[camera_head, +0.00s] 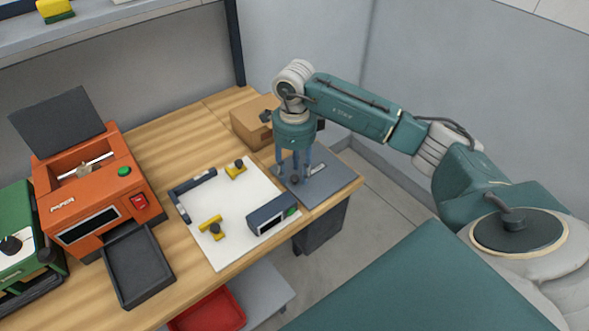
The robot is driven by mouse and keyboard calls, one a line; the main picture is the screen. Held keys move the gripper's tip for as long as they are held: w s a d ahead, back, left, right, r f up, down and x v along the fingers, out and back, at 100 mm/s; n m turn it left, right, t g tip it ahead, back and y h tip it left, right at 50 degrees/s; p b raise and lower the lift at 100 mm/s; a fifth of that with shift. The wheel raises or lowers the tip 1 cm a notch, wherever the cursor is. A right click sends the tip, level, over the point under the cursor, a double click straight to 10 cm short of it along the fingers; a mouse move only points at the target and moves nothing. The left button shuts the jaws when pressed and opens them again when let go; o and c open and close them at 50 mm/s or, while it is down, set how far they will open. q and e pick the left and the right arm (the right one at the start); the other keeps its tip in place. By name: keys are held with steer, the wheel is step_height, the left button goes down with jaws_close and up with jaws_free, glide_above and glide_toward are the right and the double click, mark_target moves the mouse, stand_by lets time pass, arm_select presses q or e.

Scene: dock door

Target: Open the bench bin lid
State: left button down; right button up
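The bench bin (322,230) is a dark grey box at the bench's right end. Its flat grey lid (335,188) lies level on top and looks closed. A small dark knob and a light grey bar show on the lid near my fingers. My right gripper (295,174) points straight down over the lid's left part. Its bluish fingers stand apart, with the tips close to the lid and knob. I cannot tell whether they touch it. Nothing is seen held. My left gripper is not in view.
A cardboard box (252,122) stands just behind my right gripper. A white mat (240,191) left of the bin carries yellow pieces and a dark device (271,216). An orange machine (95,185), a dark tray (137,265) and a green machine (22,240) stand further left. A red bin (208,312) is below.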

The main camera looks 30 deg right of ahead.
steer(key=shift+f, duration=0.5)
steer(key=shift+c, duration=0.3)
jaws_close()
steer(key=shift+r, duration=0.1)
